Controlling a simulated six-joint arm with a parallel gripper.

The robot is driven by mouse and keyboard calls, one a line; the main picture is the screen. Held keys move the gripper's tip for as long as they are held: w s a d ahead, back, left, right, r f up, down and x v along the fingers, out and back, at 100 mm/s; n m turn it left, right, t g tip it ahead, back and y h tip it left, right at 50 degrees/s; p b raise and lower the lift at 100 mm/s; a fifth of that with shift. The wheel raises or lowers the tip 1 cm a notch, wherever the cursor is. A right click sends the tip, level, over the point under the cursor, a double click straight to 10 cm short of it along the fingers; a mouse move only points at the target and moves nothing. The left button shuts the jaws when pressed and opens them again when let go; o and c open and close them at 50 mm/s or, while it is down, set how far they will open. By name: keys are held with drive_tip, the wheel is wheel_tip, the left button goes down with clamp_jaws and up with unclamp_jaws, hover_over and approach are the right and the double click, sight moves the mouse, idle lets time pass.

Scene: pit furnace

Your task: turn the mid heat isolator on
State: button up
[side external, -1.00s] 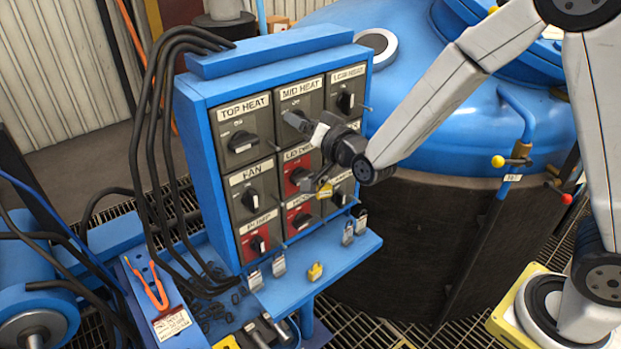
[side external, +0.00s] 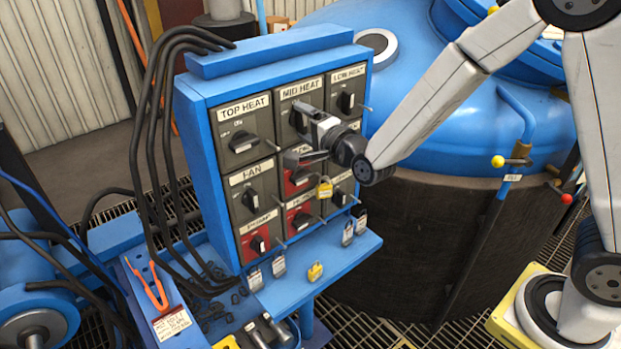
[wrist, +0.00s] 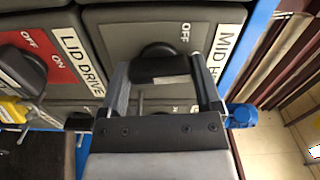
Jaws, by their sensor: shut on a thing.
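The mid heat isolator is a black rotary handle (side external: 297,119) on a grey plate under the MID HEAT label (side external: 301,87), in the top row's middle. Its handle stands about upright on the panel. My gripper (side external: 309,128) is at the handle from the right. In the wrist view the handle (wrist: 160,67) lies between the two fingers, and my gripper (wrist: 163,88) is shut on it. The OFF mark (wrist: 185,32) shows beside the handle, off its line; the ON mark is hidden there.
The TOP HEAT (side external: 242,142) and LOW HEAT (side external: 347,102) handles flank it. Below are the red LID DRIVE plate (wrist: 25,60) and a hanging yellow padlock (side external: 325,188). Padlocks sit on the blue shelf (side external: 335,262). The blue furnace vessel (side external: 440,125) stands right.

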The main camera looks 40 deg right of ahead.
drive_tip(key=shift+m, duration=0.6)
drive_tip(key=o, duration=1)
drive_tip(key=shift+o, duration=0.2)
drive_tip(key=shift+s, duration=0.1)
drive_tip(key=s, duration=0.7)
drive_tip(key=shift+s, duration=0.3)
